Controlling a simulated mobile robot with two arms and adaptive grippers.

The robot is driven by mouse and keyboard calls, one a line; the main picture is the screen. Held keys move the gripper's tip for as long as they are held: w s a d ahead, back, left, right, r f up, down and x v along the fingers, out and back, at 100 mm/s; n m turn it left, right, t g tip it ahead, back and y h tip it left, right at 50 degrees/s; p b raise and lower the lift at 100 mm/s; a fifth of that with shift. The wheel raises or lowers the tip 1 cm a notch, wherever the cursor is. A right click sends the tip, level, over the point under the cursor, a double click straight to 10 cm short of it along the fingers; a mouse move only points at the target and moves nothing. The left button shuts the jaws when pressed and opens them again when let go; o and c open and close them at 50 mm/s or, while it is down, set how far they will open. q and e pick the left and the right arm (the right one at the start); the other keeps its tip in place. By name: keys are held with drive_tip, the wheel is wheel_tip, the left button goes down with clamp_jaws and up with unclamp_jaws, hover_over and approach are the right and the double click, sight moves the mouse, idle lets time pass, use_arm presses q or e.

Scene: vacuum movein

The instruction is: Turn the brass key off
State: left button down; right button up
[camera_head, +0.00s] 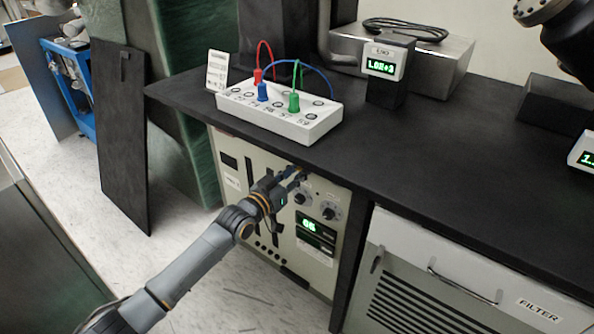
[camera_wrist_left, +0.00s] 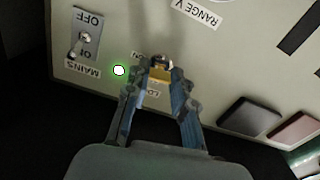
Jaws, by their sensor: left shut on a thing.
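The brass key (camera_wrist_left: 158,75) sits in a lock on the front panel, between the fingertips in the left wrist view. My left gripper (camera_head: 297,174) reaches the upper part of the cream panel (camera_head: 275,230) under the bench. My left gripper (camera_wrist_left: 159,80) is shut on the key, one blue-grey finger on each side. The labels by the key are partly hidden by the fingers, so I cannot read its position. In the head view the key is hidden by the gripper. My right gripper is out of view.
A toggle switch (camera_wrist_left: 85,42) marked MAINS, ON and OFF and a lit green lamp (camera_wrist_left: 119,70) are near the key. Two knobs, one of them this dial (camera_head: 329,211), and a green display (camera_head: 310,225) are on the panel. The black benchtop (camera_head: 400,150) overhangs it.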

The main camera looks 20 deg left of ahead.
use_arm(q)
drive_tip(key=n+p, duration=0.1)
drive_tip(key=n, duration=1.5)
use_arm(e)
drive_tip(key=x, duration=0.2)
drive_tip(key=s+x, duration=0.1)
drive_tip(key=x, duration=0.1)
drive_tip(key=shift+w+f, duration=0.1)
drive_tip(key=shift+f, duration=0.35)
use_arm(q)
drive_tip(key=shift+n, duration=0.4)
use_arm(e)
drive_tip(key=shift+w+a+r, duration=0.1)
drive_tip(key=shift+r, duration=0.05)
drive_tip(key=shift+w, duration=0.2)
use_arm(q)
drive_tip(key=c, duration=1.1)
unclamp_jaws()
